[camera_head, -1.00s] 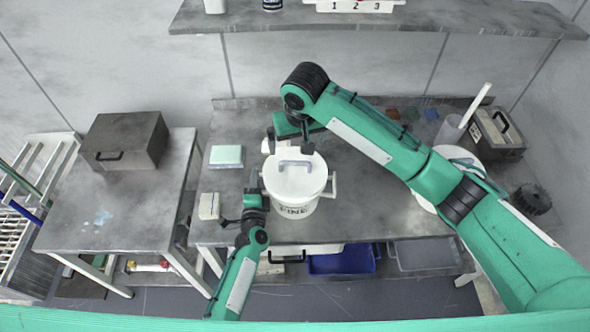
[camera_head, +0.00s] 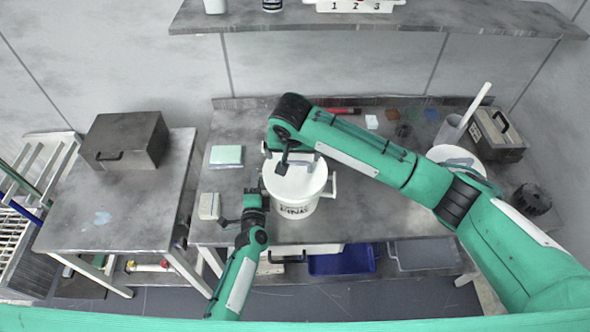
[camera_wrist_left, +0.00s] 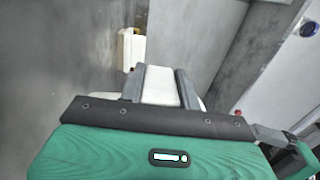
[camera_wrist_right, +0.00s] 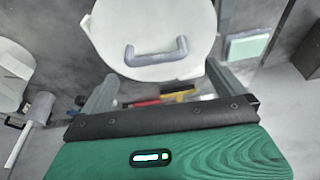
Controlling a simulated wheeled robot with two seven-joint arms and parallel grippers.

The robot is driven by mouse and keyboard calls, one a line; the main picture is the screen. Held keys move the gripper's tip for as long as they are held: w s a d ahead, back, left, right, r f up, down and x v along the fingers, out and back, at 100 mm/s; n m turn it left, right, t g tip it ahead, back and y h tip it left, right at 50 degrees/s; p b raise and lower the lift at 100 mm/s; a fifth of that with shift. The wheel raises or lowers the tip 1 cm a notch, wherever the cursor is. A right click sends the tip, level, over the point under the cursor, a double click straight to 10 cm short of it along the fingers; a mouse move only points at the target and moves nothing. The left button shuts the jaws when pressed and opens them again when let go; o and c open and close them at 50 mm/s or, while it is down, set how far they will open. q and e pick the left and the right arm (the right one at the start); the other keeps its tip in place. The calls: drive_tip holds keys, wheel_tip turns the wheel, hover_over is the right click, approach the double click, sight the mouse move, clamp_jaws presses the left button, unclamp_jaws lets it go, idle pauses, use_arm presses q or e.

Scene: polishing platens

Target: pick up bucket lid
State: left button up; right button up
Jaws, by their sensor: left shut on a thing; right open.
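A white bucket (camera_head: 297,208) stands on the grey workbench, with dark lettering on its front. Its white lid (camera_head: 310,183) is on top; the lid's grey bar handle (camera_wrist_right: 157,52) shows clear in the right wrist view. My right gripper (camera_head: 282,165) is above the lid's back left part, open and empty. In the right wrist view its fingertips (camera_wrist_right: 160,82) are spread, with the handle ahead of them and not between them. My left gripper (camera_head: 254,190) is at the bucket's left side, shut on a white part (camera_wrist_left: 158,84), seemingly the bucket's side handle.
A blue-green pad stack (camera_head: 226,155) and a small white block (camera_head: 209,206) lie left of the bucket. My right arm spans the bench's right side, before another white bucket (camera_head: 455,155) and a grey toolbox (camera_head: 498,135). A dark box (camera_head: 125,140) sits on the left table.

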sight(295, 163)
use_arm(q)
drive_tip(key=shift+f, duration=0.1)
use_arm(e)
drive_tip(key=f, duration=0.4)
drive_tip(key=shift+w+d, duration=0.1)
drive_tip(key=shift+d, duration=0.2)
drive_tip(key=shift+w+f, duration=0.2)
drive_tip(key=shift+f, duration=0.25)
drive_tip(key=c, duration=1)
drive_tip(key=shift+o, duration=0.2)
drive_tip(key=shift+r, duration=0.1)
wheel_tip(295, 163, up, 10)
drive_tip(key=shift+f, duration=0.1)
